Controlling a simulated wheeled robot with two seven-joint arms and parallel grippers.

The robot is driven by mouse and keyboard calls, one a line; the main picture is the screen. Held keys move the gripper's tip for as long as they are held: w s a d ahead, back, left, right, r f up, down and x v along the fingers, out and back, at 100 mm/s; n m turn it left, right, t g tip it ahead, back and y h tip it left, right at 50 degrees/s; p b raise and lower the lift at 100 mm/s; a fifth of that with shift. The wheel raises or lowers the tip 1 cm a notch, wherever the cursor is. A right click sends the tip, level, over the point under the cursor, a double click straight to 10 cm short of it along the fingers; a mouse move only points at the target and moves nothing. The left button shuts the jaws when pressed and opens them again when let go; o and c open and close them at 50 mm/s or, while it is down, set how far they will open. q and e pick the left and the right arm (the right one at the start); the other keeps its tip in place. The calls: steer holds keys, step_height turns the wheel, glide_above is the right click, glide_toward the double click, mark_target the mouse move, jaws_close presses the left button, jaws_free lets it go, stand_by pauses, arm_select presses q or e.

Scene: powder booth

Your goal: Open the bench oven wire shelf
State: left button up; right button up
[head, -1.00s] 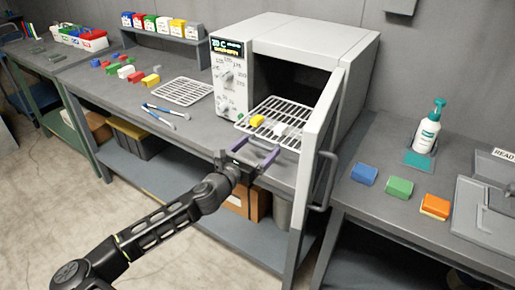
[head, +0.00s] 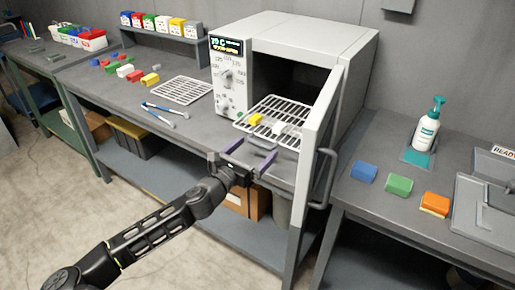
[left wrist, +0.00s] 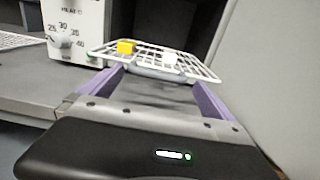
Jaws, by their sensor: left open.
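The bench oven (head: 300,42) stands on the bench with its door (head: 321,132) swung open to the right. Its white wire shelf (head: 292,108) sticks out of the dark cavity, and bears a yellow block and a whitish block. The shelf also shows in the left wrist view (left wrist: 196,68), with the yellow block (left wrist: 126,47) and the whitish block (left wrist: 170,58) on it. My left gripper (head: 250,153) is open in front of the shelf's front edge, its purple fingers spread and apart from the shelf, with nothing between them. My right gripper is not in view.
A loose wire rack (head: 182,90) and blue-handled tongs (head: 166,115) lie left of the oven. Blue (head: 364,172), green (head: 399,185) and orange (head: 435,204) blocks and a pump bottle (head: 427,128) are on the right bench. The open door bounds the right side.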

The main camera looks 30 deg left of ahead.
arm_select(q)
steer(key=s, duration=0.5)
steer(key=shift+s+d+b, duration=0.1)
steer(key=shift+s+b, duration=0.25)
steer(key=shift+b, duration=0.05)
